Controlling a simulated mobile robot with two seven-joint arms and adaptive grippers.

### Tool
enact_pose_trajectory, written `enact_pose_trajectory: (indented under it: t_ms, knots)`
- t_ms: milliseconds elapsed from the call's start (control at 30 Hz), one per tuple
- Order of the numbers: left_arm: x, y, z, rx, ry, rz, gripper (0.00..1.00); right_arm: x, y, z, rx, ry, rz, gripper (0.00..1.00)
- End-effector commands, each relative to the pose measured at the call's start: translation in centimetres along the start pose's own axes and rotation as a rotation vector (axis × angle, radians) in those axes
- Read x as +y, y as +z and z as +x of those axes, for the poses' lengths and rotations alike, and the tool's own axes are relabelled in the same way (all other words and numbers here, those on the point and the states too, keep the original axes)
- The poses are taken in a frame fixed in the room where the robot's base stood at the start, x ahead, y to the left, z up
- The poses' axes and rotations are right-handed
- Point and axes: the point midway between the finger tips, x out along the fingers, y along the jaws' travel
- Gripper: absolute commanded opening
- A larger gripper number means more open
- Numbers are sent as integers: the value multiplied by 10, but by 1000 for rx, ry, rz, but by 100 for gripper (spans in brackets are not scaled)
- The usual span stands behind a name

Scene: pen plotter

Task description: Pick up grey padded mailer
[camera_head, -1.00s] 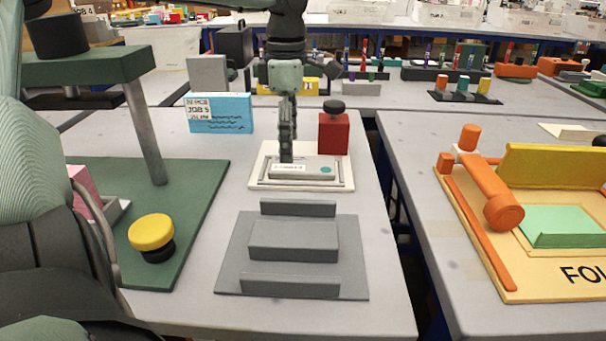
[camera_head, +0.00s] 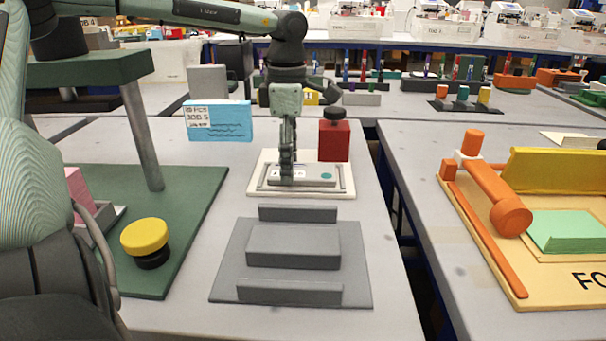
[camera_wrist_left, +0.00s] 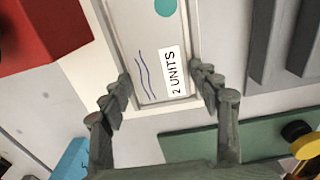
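The grey padded mailer (camera_head: 309,178) lies flat in a white shallow tray (camera_head: 346,191), with a white label, blue wavy lines and a teal dot. In the left wrist view the mailer (camera_wrist_left: 150,35) runs up from between the fingers, its "2 UNITS" label at the near end. My left gripper (camera_head: 287,182) points down over the mailer's left part in the head view. In the left wrist view its fingers (camera_wrist_left: 162,85) are spread, one beside each long edge; whether they touch it I cannot tell. My right gripper is not in view.
A red block with a dark knob (camera_head: 334,140) stands right behind the tray. A blue job card (camera_head: 218,121) stands behind left. A grey stepped fixture (camera_head: 293,246) lies in front. A green press stand with a yellow button (camera_head: 145,236) is at left.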

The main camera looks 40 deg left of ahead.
Motion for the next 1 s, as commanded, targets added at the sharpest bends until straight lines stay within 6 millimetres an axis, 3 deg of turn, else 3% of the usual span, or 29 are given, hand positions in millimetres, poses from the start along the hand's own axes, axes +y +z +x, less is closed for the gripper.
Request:
enact_pose_trajectory:
  t_ms: [33, 200, 1000]
  knots:
    - [0, 0, 0, 0, 0, 0, 52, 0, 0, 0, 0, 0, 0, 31]
    - [0, 0, 0, 0, 0, 0, 33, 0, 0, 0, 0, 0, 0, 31]
    - [0, 0, -42, 0, 0, 0, 33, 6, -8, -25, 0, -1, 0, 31]
